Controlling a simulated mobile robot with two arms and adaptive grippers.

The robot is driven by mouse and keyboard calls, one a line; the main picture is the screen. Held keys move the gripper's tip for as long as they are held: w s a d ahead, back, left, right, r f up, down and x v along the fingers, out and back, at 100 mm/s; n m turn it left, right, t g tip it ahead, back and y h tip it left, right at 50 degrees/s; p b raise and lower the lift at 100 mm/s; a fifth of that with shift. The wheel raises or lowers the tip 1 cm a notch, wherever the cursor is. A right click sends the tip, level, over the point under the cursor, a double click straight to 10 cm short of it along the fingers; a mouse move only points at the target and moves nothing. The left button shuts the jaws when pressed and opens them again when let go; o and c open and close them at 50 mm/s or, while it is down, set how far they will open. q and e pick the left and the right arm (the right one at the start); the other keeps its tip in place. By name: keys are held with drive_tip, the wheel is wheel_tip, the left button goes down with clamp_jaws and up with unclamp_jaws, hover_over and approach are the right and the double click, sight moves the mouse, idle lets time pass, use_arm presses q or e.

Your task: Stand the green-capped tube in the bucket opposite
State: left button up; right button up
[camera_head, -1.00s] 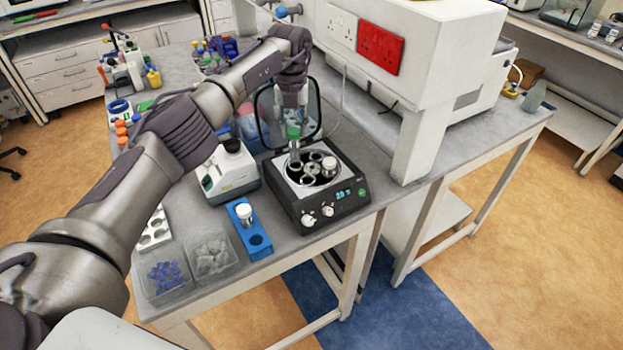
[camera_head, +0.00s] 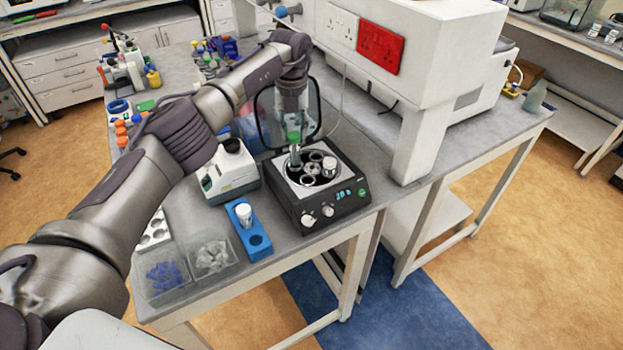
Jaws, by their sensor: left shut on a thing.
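My left gripper (camera_head: 293,122) points down over the centrifuge (camera_head: 322,210) and is shut on the green-capped tube (camera_head: 295,153). The tube is upright, with its green cap at the fingertips. Its lower end is at the back left bucket of the open rotor (camera_head: 312,171); I cannot tell how deep it sits. A white-capped tube (camera_head: 329,164) stands in the bucket on the right side of the rotor. Other buckets in front look empty. My right gripper is not in view.
The centrifuge's lid stands open behind the rotor. A blue rack (camera_head: 262,253) with a white-capped tube (camera_head: 244,212) is at front left. A white instrument (camera_head: 230,178) stands left of the centrifuge. Clear bins (camera_head: 165,293) lie at the front edge. A white housing (camera_head: 425,80) rises at right.

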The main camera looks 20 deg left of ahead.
sight(295, 150)
use_arm(q)
drive_tip(key=shift+f+b, duration=0.3)
drive_tip(key=shift+f, duration=0.4)
drive_tip(key=shift+f, duration=0.1)
drive_tip(key=shift+f+b, duration=0.65)
drive_tip(key=shift+f, duration=0.4)
drive_tip(key=shift+f, duration=0.15)
drive_tip(key=shift+f+b, duration=0.8)
drive_tip(key=shift+f, duration=0.35)
drive_tip(key=o, duration=1)
drive_tip(key=shift+c, duration=0.2)
